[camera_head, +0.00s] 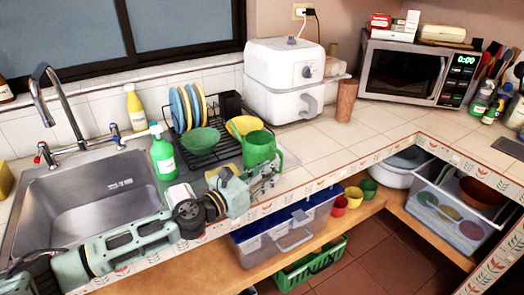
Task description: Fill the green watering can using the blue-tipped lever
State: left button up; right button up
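The green watering can (259,147) stands or is held at the front edge of the counter, right of the sink and in front of the dish rack. My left arm reaches across the front of the sink. My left gripper (266,179) is at the can's lower part, overlapping it in the picture. I cannot tell whether its fingers are closed on the can. The blue-tipped lever (115,131) is at the right side of the faucet (49,92), behind the sink (95,205). A red-tipped lever (41,152) is at the left. My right gripper is not in view.
A green soap bottle (162,157) stands at the sink's right edge, with a yellow bottle (135,108) behind. The dish rack (223,140) holds plates and bowls. A white fryer (283,80) stands farther right. The tiled counter (318,143) right of the can is clear.

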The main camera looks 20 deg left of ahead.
aim_at(281, 174)
pick_arm(q)
jog(key=x, duration=0.2)
jog(key=shift+w+d+r+p, duration=0.15)
jog(key=shift+w+d+p, duration=0.1)
jog(key=shift+w+p, duration=0.1)
jog(key=shift+x, duration=1.2)
jog(key=shift+w+f, duration=0.25)
jog(key=shift+w, duration=0.2)
grip_shut()
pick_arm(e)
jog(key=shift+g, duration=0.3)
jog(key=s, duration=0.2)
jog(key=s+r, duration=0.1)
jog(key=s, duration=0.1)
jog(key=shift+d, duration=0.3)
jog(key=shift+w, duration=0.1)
